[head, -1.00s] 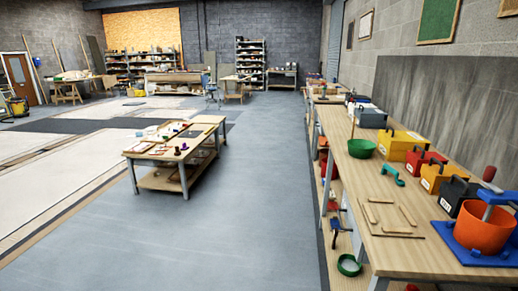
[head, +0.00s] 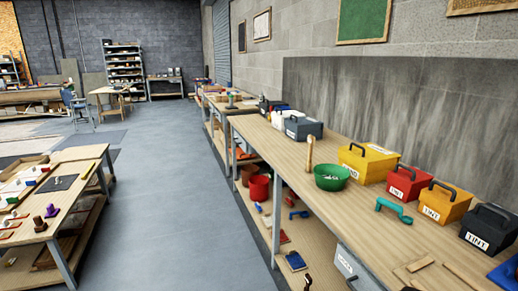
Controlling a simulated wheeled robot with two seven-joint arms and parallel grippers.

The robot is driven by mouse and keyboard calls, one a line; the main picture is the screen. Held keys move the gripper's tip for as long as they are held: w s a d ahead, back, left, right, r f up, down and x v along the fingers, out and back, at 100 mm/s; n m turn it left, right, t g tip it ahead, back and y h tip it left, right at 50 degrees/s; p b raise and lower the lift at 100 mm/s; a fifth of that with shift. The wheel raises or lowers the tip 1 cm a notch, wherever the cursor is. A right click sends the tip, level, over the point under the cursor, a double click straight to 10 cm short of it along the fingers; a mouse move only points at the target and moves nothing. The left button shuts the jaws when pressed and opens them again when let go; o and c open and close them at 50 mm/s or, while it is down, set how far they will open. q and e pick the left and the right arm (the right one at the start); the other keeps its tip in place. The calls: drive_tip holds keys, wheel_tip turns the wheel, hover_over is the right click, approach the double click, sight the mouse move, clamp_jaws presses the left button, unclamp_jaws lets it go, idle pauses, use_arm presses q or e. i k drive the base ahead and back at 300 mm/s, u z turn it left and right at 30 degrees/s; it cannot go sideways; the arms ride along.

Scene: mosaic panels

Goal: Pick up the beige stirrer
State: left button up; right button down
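A beige upright stick (head: 310,153), which looks like the beige stirrer, stands on the long wooden workbench at the right in the head view. It is just to the left of a green bowl (head: 332,183) that has small whitish pieces in it. I cannot tell whether the stick touches the bowl. Neither of my grippers shows in the head view.
The long workbench (head: 275,148) runs along the right wall. A dark grey toolbox (head: 304,129), a yellow box (head: 368,162), a red box (head: 408,182) and a teal tool (head: 395,210) are on it. A low table (head: 60,217) stands at left. The floor between is clear.

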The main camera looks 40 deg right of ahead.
sight(312, 140)
drive_tip(key=z, duration=0.35)
drive_tip(key=i, duration=1.4)
drive_tip(key=z, duration=1.85)
drive_tip(key=i, duration=0.95)
drive_tip(key=z, duration=0.95)
